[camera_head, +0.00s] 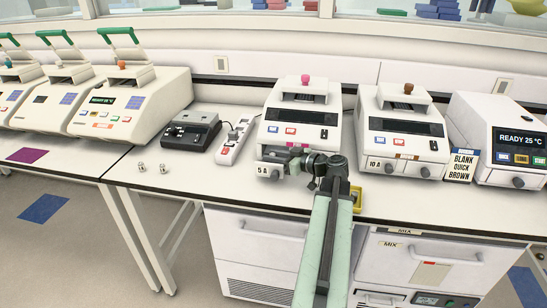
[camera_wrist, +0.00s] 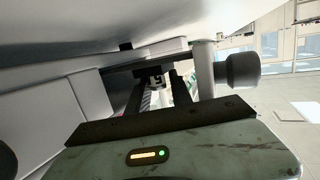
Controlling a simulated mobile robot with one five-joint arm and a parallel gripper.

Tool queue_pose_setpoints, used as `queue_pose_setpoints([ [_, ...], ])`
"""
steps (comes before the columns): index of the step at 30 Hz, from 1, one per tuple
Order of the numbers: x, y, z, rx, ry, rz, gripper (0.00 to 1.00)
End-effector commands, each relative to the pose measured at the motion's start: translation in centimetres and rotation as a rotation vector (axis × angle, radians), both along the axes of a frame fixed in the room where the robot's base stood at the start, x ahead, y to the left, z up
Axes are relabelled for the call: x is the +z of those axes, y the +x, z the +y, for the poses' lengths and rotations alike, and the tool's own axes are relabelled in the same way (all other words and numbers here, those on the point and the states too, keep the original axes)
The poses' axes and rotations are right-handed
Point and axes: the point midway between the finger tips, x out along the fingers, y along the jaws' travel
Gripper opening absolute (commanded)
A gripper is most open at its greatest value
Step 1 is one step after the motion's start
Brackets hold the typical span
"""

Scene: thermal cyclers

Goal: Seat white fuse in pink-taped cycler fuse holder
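The pink-taped cycler (camera_head: 292,122) stands at mid-bench in the head view, with a pink knob on top and pink tape on its front. Its "5 A" label (camera_head: 262,170) is low at the front left, with a small grey round part beside it. My gripper (camera_head: 287,164) is at this lower front, reaching in from the right. In the wrist view its two dark fingers (camera_wrist: 158,88) stand apart around a dark part marked "5". Whether they grip it is unclear. Two small pale cylinders, perhaps fuses, lie on the bench at left (camera_head: 141,167). I cannot make out a white fuse at the gripper.
A brown-knobbed "10 A" cycler (camera_head: 403,128) and a cycler reading "READY 25 °C" (camera_head: 515,135) stand to the right. A black device (camera_head: 190,131) and a power strip (camera_head: 235,142) stand left. Open-lidded cyclers (camera_head: 130,100) line the far left. A grey knob (camera_wrist: 240,70) sits close by the fingers.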

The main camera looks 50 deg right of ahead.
Motion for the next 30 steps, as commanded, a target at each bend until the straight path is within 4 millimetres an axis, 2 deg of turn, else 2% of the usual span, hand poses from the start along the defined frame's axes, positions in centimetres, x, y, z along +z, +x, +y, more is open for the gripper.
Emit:
queue_pose_setpoints([
  [2, 0.5, -0.6, -0.1, -0.003, -0.001, 0.001, 0.28],
  [12, 2.2, -8.5, -1.4, -0.005, 0.001, -0.001, 0.28],
  [15, 2.5, -10.2, -1.6, -0.003, 0.001, -0.001, 0.28],
  [21, 2.7, -11.7, -1.9, -0.001, 0.000, -0.001, 0.28],
  [30, 2.6, -11.7, -1.9, -0.001, 0.001, -0.001, 0.28],
])
